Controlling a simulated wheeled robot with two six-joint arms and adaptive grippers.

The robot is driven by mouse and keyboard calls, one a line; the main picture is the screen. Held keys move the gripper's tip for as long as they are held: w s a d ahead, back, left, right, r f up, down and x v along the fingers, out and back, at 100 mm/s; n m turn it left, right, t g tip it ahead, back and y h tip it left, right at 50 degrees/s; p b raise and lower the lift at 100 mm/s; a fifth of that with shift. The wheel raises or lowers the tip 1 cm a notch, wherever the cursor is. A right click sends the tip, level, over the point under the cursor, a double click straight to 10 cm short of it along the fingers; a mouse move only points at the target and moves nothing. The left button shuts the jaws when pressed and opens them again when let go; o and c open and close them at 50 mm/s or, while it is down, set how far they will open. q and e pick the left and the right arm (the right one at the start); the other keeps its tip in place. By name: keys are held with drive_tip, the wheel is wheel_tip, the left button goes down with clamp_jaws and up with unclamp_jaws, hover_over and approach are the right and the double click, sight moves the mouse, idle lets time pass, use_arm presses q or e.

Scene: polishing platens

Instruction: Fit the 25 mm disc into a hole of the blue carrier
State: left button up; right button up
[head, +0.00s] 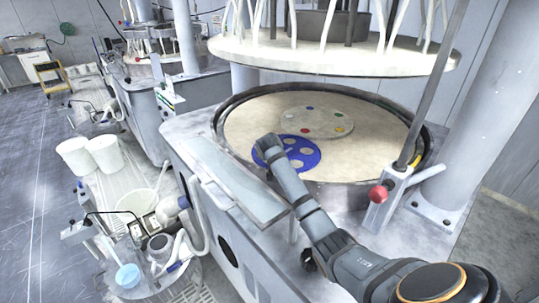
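The blue carrier (315,160) lies flat on the beige round platen (375,160), near its front edge. It has several pale round spots; I cannot tell which are open holes and which hold a disc. My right arm reaches up from the lower right. My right gripper (267,150) is at the left edge of the blue carrier, seen from behind, and covers part of it. Its fingers are too small and hidden to tell whether they are open or hold anything. I cannot make out the 25 mm disc. My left gripper is not in view.
A pale round plate (315,122) with coloured dots lies behind the blue carrier. A raised rim surrounds the platen, and a large upper plate (335,57) with hanging tubes is above. A post with a red knob (378,194) stands at the right. White buckets (104,153) stand left.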

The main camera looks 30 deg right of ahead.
drive_tip(key=shift+f, duration=0.25)
idle(0.3)
drive_tip(key=o, duration=1.2)
drive_tip(key=shift+f, duration=0.1)
drive_tip(key=shift+c, duration=0.2)
drive_tip(key=shift+s+a+r, duration=0.2)
drive_tip(key=shift+r, duration=0.15)
drive_tip(key=v, duration=1.1)
